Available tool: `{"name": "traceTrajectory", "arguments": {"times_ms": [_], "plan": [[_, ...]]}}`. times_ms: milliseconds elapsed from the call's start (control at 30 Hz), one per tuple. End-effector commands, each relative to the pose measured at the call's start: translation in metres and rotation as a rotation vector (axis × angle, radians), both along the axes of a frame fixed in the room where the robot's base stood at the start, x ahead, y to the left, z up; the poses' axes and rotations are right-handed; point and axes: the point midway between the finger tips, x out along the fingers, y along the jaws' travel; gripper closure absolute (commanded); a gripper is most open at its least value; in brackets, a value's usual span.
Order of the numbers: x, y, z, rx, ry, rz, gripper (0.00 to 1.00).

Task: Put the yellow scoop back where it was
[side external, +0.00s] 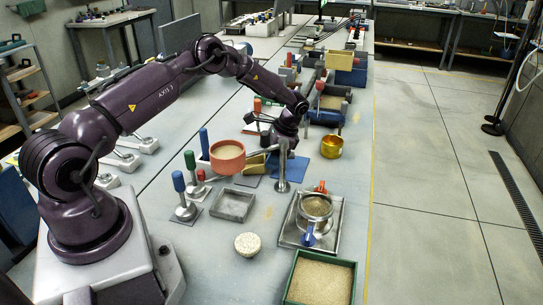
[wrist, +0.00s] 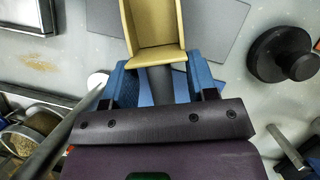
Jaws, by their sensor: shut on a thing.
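The yellow scoop (wrist: 155,28) is in front of my gripper (wrist: 160,86) in the wrist view. The blue jaws stand on either side of its dark handle (wrist: 158,82) and are shut on it. The scoop's open tray points away from the gripper and looks empty. In the side view the scoop (side external: 252,163) shows in part beside my gripper (side external: 279,157), low over the bench and right of an orange bowl. A grey mat (wrist: 218,25) and a blue mat (wrist: 228,92) lie below it. I cannot tell its exact height.
The orange bowl of sand (side external: 227,159) is held on a stand close by, with a metal post (side external: 282,180) in front. Coloured-handled tools stand at left. A brass pot (side external: 331,147) is at right. A grey tray (side external: 233,205) and a green sand box (side external: 320,280) are nearer.

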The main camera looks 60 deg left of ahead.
Motion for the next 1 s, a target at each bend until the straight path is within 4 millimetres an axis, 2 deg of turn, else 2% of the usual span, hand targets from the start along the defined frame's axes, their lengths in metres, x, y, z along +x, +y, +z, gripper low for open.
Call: {"name": "traceTrajectory", "arguments": {"times_ms": [333, 367, 433, 467, 767, 867, 1000], "plan": [[0.0, 0.001, -0.003, 0.002, -0.002, 0.0, 0.97], [0.0, 0.001, -0.003, 0.002, -0.002, 0.001, 0.41], [0.0, 0.001, -0.003, 0.001, -0.001, 0.001, 0.24], [0.0, 0.001, -0.002, 0.001, -0.001, 0.001, 0.22], [0.001, 0.001, 0.0, 0.002, -0.002, 0.0, 0.22], [0.004, -0.001, 0.009, 0.003, -0.002, 0.001, 0.22], [0.014, -0.005, 0.033, 0.004, -0.006, -0.001, 0.22]]}}
